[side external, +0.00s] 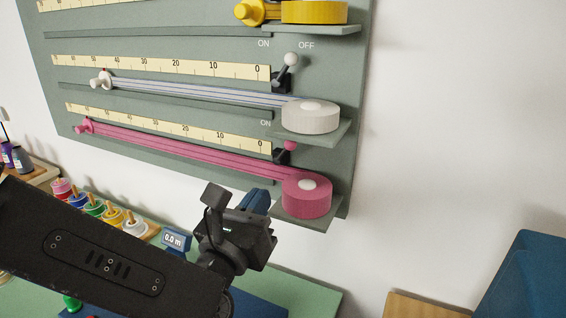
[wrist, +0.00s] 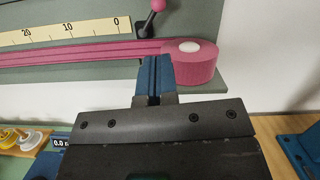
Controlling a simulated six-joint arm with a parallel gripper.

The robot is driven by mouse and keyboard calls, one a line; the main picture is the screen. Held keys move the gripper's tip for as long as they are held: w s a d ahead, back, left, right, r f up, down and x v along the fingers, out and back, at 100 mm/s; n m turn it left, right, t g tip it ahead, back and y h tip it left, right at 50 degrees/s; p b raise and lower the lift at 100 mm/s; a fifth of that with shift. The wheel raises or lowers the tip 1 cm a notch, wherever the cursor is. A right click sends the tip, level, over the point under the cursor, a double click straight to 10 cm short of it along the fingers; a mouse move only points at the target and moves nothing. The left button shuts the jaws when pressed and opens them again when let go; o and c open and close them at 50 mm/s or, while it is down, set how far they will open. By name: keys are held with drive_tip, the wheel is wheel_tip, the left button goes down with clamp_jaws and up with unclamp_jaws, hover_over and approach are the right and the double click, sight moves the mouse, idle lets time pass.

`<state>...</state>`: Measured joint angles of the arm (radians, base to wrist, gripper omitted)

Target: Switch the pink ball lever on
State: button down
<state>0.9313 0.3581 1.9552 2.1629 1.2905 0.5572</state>
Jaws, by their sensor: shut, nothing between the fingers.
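The pink ball lever (side external: 290,146) stands on a small dark base low on the grey-green board, just above the pink roll (side external: 306,198). Its ball leans up and to the right, away from the ON label (side external: 265,123); the white roll and its shelf crowd the space above it. In the wrist view the pink ball (wrist: 157,5) is at the top edge. My gripper (side external: 257,201) is shut and empty, below and left of the pink roll in the side view. In the wrist view its blue fingertips (wrist: 155,62) are below the lever, near the pink roll's left side.
A pink ribbon (side external: 180,145) runs left from the roll beneath a ruler strip (side external: 170,128). Above are a white roll (side external: 310,117) with a white ball lever (side external: 291,59), and a yellow roll (side external: 314,12). Several colored spools (side external: 95,208) stand lower left. A blue object (side external: 530,275) is lower right.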

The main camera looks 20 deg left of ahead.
sight(283, 153)
drive_tip(key=shift+w, duration=0.15)
drive_tip(key=x, duration=0.9)
drive_tip(key=shift+w+a+r, duration=0.1)
drive_tip(key=shift+w, duration=0.3)
